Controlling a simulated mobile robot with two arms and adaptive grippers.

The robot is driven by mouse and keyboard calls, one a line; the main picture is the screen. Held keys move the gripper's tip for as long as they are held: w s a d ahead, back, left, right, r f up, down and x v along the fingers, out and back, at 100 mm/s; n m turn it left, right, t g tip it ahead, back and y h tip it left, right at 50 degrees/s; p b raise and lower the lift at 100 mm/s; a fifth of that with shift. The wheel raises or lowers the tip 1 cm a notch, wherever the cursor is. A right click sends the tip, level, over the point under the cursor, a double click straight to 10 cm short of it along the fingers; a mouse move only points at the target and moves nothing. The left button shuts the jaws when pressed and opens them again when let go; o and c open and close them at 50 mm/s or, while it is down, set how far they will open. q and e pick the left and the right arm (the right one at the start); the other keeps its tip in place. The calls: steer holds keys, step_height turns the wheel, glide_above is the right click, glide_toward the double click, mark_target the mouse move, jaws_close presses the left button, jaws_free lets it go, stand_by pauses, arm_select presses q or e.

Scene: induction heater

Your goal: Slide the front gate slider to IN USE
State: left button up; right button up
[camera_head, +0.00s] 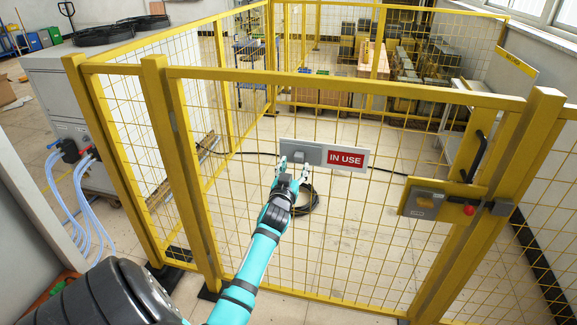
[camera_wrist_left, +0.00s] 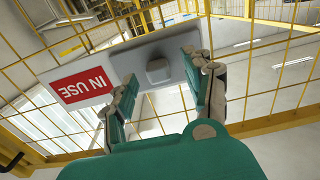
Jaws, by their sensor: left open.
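The front gate slider is a grey plate with a small knob (camera_head: 311,155) on a white sign strip on the yellow mesh gate. It covers the left part of the sign, and the red IN USE field (camera_head: 345,159) shows to its right. My left gripper (camera_head: 291,167) is open just below and left of the slider. In the left wrist view, my left gripper (camera_wrist_left: 168,95) has its fingers spread either side of the knob (camera_wrist_left: 158,69). I cannot tell whether a finger touches it. My right gripper is not in view.
The yellow gate frame (camera_head: 345,84) surrounds the sign. A latch box (camera_head: 424,199) with a red button and a black handle (camera_head: 473,157) sit on the gate's right side. A black cable coil (camera_head: 305,200) lies on the floor behind the mesh.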

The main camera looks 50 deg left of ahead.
arm_select(q)
steer(key=v, duration=0.9)
steer(key=shift+s, duration=0.3)
